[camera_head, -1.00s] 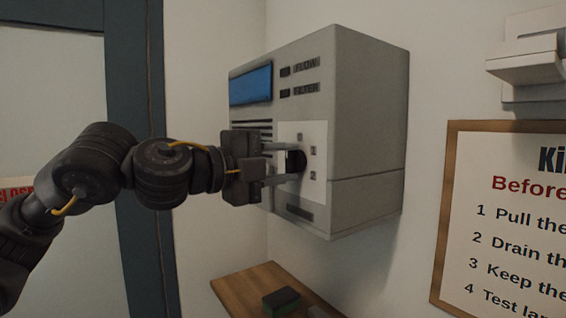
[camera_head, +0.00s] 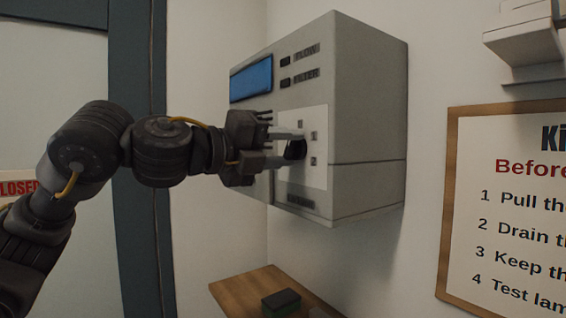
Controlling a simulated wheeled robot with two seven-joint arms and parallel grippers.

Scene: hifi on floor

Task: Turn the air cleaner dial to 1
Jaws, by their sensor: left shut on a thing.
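The air cleaner (camera_head: 368,120) is a grey box on the wall in the head view, with a blue screen (camera_head: 251,79) and FLOW and FILTER labels on its front. A white dial plate (camera_head: 318,117) with several small marks sits on the front; the marks are too small to read. The black dial (camera_head: 296,149) is in the middle of the plate. My left gripper (camera_head: 292,148) comes in from the left and is shut on the dial, one finger above and one below. The fingers hide part of the dial. My right gripper is not in view.
A wooden shelf or table (camera_head: 240,293) with a dark green block (camera_head: 282,302) is below the air cleaner. A framed notice (camera_head: 450,190) and a white wall fixture (camera_head: 528,42) are at the right. A dark door frame (camera_head: 139,240) is behind my arm.

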